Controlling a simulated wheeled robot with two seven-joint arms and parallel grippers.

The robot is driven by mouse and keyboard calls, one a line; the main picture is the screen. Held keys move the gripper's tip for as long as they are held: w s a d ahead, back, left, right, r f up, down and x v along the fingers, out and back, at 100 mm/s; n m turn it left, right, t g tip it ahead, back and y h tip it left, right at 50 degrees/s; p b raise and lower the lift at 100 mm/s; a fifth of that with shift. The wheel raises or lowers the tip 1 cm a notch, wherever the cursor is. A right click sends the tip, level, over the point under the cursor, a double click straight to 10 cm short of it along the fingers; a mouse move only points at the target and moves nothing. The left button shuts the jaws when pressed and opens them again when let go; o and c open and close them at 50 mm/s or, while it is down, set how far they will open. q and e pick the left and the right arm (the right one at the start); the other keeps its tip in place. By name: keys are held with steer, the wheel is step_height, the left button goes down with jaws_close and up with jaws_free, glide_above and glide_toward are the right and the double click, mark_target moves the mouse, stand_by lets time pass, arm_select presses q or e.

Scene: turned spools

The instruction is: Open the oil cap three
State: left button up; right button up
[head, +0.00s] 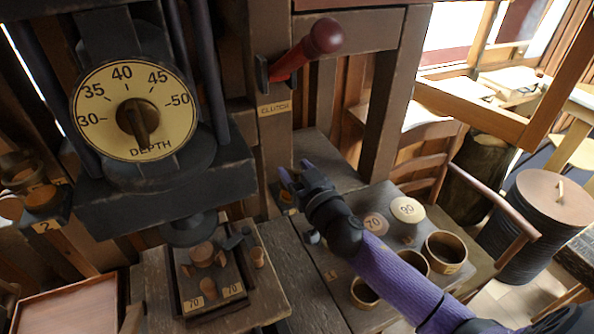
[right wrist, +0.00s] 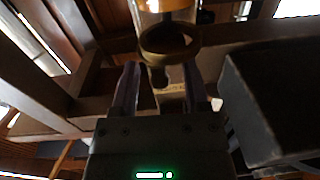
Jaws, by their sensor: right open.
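My right gripper (head: 294,171) is open and empty beside the dark wooden post, below the red-knobbed lever. In the right wrist view its two fingers (right wrist: 160,88) stand apart. Just beyond them is an oil cup (right wrist: 169,42) with a clear body and a brass-coloured ring; it shows above and between the fingertips, and I cannot tell whether they touch it. Its number cannot be read, and I cannot make out whether its cap is open or closed. In the head view a small orange-brown part (head: 287,197) shows below the gripper. My left gripper is not in view.
A clutch lever (head: 300,52) juts out above my gripper. The depth dial (head: 135,112) and dark machine head stand left. Another cup (head: 40,197) has a tag "2".

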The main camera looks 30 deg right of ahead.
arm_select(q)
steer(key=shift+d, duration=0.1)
arm_select(e)
steer(key=c, duration=0.7)
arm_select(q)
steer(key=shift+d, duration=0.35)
arm_select(e)
jaws_close()
